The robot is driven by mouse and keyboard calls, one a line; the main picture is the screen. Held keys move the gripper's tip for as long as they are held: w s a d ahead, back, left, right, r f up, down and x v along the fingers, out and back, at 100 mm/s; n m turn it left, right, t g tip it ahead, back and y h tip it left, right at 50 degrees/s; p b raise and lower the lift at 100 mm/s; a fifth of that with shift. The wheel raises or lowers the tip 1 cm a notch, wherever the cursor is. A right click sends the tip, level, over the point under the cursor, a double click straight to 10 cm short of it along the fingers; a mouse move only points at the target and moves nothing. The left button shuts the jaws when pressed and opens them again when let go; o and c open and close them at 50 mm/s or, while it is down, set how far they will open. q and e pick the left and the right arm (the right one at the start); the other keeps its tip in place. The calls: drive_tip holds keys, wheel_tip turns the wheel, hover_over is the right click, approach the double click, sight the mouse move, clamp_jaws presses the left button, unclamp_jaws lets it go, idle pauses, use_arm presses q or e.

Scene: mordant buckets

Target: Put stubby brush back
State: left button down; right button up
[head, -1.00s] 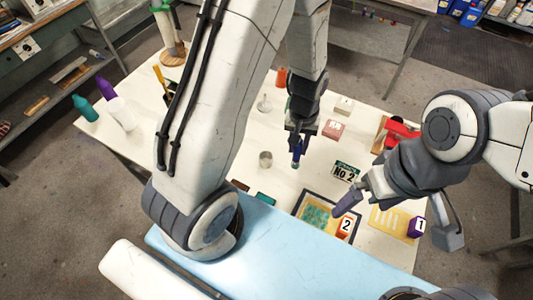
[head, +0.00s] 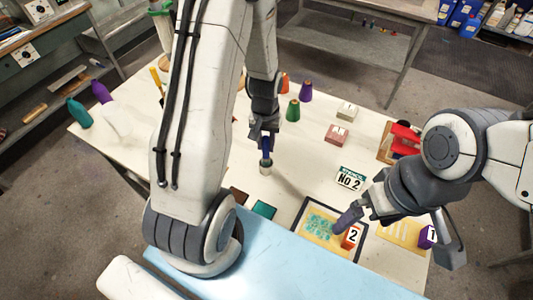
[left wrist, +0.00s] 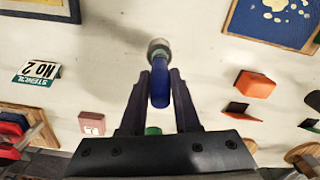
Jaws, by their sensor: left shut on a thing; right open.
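The stubby brush (head: 266,146) has a blue handle, and my left gripper (head: 265,135) is shut on its upper part. In the head view a small pale cup-like shape (head: 266,168) shows right under the handle. I cannot tell whether the brush is inside it or just above it. My right gripper (head: 400,234) is open and empty above the right front of the table.
A NO 2 stencil sign (head: 350,178), framed stencil print (head: 318,222) and orange number 2 block (head: 351,237) lie to the right. A pink block (head: 336,134), green cone (head: 293,110) and purple cone (head: 306,90) stand behind. Bare table surrounds the brush.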

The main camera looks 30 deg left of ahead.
sight(266, 152)
use_arm(q)
wheel_tip(266, 152, down, 4)
drive_tip(key=b, duration=0.3)
drive_tip(key=shift+f, duration=0.1)
drive_tip(key=c, duration=1.1)
unclamp_jaws()
drive_tip(key=o, duration=0.5)
drive_tip(key=shift+c, duration=0.2)
